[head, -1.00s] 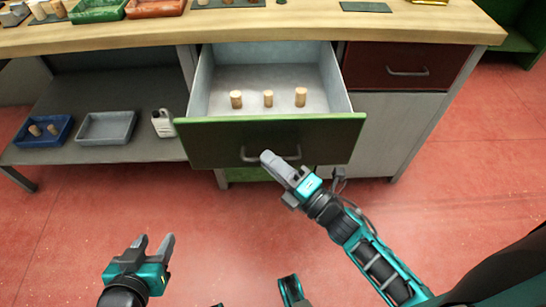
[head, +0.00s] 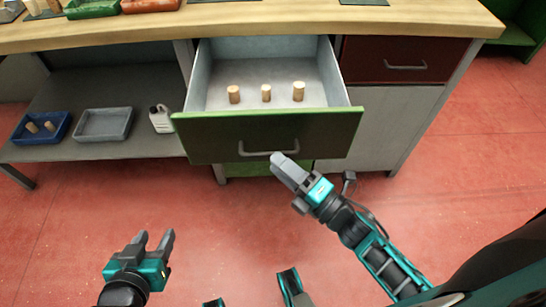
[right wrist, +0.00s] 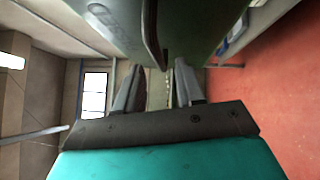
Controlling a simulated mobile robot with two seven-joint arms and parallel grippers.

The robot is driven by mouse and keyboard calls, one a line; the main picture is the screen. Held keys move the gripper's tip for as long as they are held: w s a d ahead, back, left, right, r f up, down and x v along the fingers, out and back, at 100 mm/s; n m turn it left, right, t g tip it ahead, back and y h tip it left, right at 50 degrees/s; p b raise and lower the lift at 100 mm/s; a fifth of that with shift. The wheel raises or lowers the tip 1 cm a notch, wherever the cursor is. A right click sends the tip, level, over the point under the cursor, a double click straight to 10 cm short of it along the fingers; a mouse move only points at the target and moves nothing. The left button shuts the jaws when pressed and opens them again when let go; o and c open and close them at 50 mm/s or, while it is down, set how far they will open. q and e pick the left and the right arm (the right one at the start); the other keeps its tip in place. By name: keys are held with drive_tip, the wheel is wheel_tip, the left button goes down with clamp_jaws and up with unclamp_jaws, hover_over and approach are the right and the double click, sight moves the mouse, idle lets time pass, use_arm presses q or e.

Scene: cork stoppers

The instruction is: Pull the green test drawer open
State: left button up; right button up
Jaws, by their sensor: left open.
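The green test drawer (head: 340,133) is pulled well out from the bench in the head view, its front in shade. Three cork stoppers stand upright inside: left (head: 234,95), middle (head: 266,93) and right (head: 299,91). The bar handle (head: 250,151) is on the drawer front. My right gripper (head: 281,161) is just below the handle's right part. In the right wrist view its two fingers (right wrist: 157,88) are apart, with the handle (right wrist: 151,35) ahead of their tips and nothing seen between them. My left gripper (head: 154,243) is open and empty over the floor, at lower left.
A dark red drawer (head: 395,58) is shut at the right under the wooden worktop (head: 300,19). The lower shelf at left holds a blue tray (head: 62,132) with corks, a grey tray (head: 103,124) and a white bottle (head: 161,119). The red floor in front is free.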

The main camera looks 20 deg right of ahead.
use_arm(q)
drive_tip(key=shift+a, duration=0.1)
use_arm(e)
drive_tip(key=v, duration=0.9)
drive_tip(key=shift+s+d, duration=0.25)
drive_tip(key=shift+s, duration=0.05)
use_arm(q)
drive_tip(key=shift+r, duration=0.1)
drive_tip(key=s+a+r+y+p, duration=0.1)
drive_tip(key=a+r+p, duration=0.2)
drive_tip(key=p, duration=0.6)
wheel_tip(320, 180, up, 2)
drive_tip(key=shift+s, duration=0.25)
use_arm(e)
drive_tip(key=m+g+h, duration=0.2)
drive_tip(key=m, duration=0.5)
drive_tip(key=w+r+m+g+h, duration=0.1)
drive_tip(key=m+g+h, duration=0.1)
drive_tip(key=m, duration=0.6)
drive_tip(key=a+r+m+g+h, duration=0.1)
drive_tip(key=m+g+h, duration=0.1)
drive_tip(key=m, duration=0.5)
drive_tip(key=shift+w+m+h, duration=0.3)
drive_tip(key=shift+m+h, duration=0.1)
drive_tip(key=shift+h, duration=0.3)
use_arm(q)
drive_tip(key=shift+d, duration=0.15)
